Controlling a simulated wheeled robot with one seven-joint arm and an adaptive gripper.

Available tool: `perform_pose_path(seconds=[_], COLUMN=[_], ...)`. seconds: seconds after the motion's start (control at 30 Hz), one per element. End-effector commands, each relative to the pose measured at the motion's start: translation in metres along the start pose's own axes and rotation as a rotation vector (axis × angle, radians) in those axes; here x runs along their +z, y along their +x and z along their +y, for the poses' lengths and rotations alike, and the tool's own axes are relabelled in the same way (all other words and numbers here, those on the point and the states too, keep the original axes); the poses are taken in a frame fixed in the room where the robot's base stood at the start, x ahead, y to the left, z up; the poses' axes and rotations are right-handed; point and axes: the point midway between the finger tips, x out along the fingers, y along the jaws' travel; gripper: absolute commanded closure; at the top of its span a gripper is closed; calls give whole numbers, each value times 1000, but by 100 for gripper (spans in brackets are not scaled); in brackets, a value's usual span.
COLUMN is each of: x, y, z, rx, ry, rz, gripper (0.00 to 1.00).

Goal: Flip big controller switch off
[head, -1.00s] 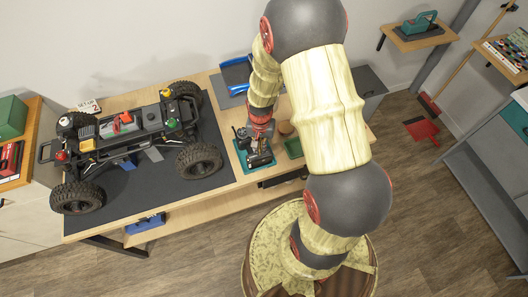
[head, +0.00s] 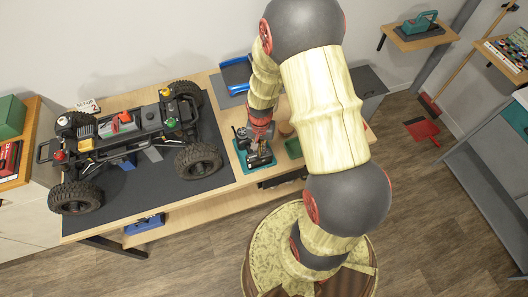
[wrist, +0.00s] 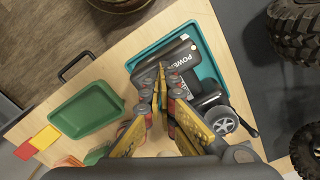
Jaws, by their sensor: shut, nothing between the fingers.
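The big controller (head: 262,160) is black and lies in a teal tray (head: 241,165) on the workbench. In the wrist view the controller (wrist: 208,86) shows a white "POWER" label and a silver wheel (wrist: 224,125). The teal tray (wrist: 150,54) surrounds it. My gripper (wrist: 162,72) is shut and empty, its fingertips over the controller's body beside the label. I cannot tell whether the tips touch it. The switch itself cannot be made out; the fingers cover part of the area near the label. In the head view my gripper (head: 255,143) is just above the controller.
A large crawler car (head: 130,133) stands on a dark mat left of the controller. A green tray (wrist: 85,115) lies on the other side, with red and yellow pieces (wrist: 38,140) near it. A blue-handled item (head: 238,88) lies in a dark tray behind.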

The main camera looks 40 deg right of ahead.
Motion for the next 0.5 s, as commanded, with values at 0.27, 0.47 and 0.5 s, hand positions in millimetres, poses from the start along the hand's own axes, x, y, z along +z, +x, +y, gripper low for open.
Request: perform_pose_path(seconds=[0.27,0.47,0.5], x=[0,0,0], y=[3,-4,-7], z=[0,0,0], rx=[0,0,0], ry=[0,0,0], rz=[0,0,0], gripper=[100,100,100])
